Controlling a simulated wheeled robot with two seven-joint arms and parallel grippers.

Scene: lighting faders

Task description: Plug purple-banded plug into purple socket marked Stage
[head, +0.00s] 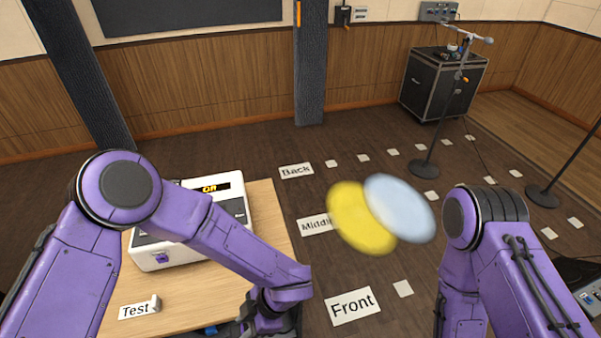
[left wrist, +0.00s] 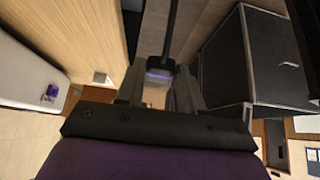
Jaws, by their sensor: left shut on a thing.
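In the left wrist view my left gripper (left wrist: 158,92) is shut on a dark plug with a purple band (left wrist: 159,73). A dark cable runs up from the plug. In the head view my left arm reaches down over the table's right side, and the plug cannot be made out there. A white box (head: 152,262) with a lit display stands on the table. A purple socket (head: 161,258) is on its front; it also shows in the left wrist view (left wrist: 52,92), apart from the plug. I cannot read a Stage mark. My right gripper is out of view.
The wooden table (head: 190,315) carries a Test card (head: 135,311) with a small pale piece at its edge. Floor cards read Back (head: 296,170), Middle (head: 314,225) and Front (head: 352,305). Yellow (head: 350,222) and pale blue (head: 398,207) light spots overlap. A black case (head: 437,88) stands far back.

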